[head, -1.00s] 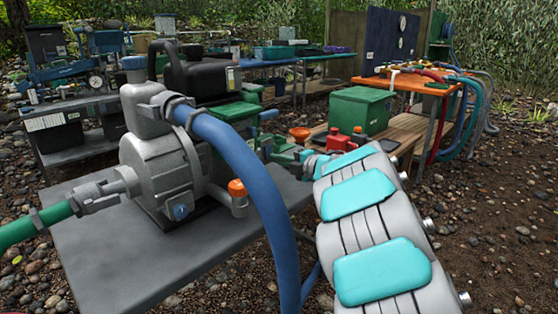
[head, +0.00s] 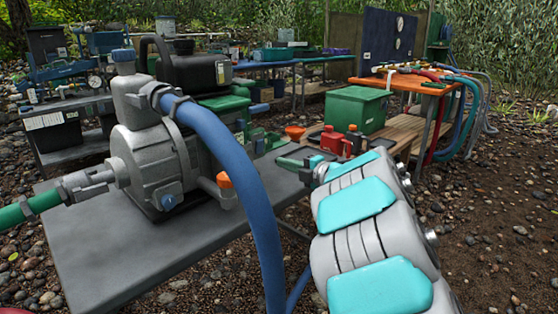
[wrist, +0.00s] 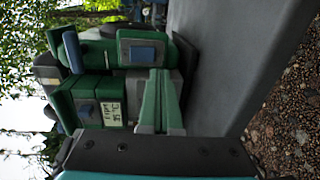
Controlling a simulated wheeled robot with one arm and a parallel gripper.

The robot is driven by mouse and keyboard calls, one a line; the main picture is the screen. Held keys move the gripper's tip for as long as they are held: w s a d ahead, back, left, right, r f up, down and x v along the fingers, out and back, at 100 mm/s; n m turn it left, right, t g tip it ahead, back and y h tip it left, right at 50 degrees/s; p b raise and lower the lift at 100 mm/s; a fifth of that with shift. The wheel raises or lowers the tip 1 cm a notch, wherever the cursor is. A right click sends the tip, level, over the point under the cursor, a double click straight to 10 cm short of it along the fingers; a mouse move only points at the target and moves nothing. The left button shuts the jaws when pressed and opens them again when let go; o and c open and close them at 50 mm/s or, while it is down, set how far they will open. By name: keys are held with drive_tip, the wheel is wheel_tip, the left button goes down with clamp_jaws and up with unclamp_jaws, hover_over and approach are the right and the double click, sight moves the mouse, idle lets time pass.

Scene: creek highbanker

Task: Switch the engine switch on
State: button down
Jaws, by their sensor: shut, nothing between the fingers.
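The engine, dark with green parts (head: 225,103), sits on the grey table behind the silver pump (head: 148,165). In the wrist view its green body shows sideways, with a green box bearing a blue rocker-like piece (wrist: 142,53). I cannot tell for sure which is the engine switch. My gripper (wrist: 156,78) is shut and empty, its green fingers pointing towards the box with the blue rocker. In the head view my gripper (head: 279,162) is at the engine's right side.
A thick blue hose (head: 245,180) arches from the pump down in front of the engine. The grey table (head: 90,255) has a clear front. Behind my gripper are a red can (head: 331,140), an orange funnel (head: 295,132) and a green crate (head: 357,110).

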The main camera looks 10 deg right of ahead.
drive_tip(key=f+v, duration=0.1)
drive_tip(key=v, duration=0.5)
drive_tip(key=shift+s+d+f, duration=0.25)
drive_tip(key=shift+s, duration=0.05)
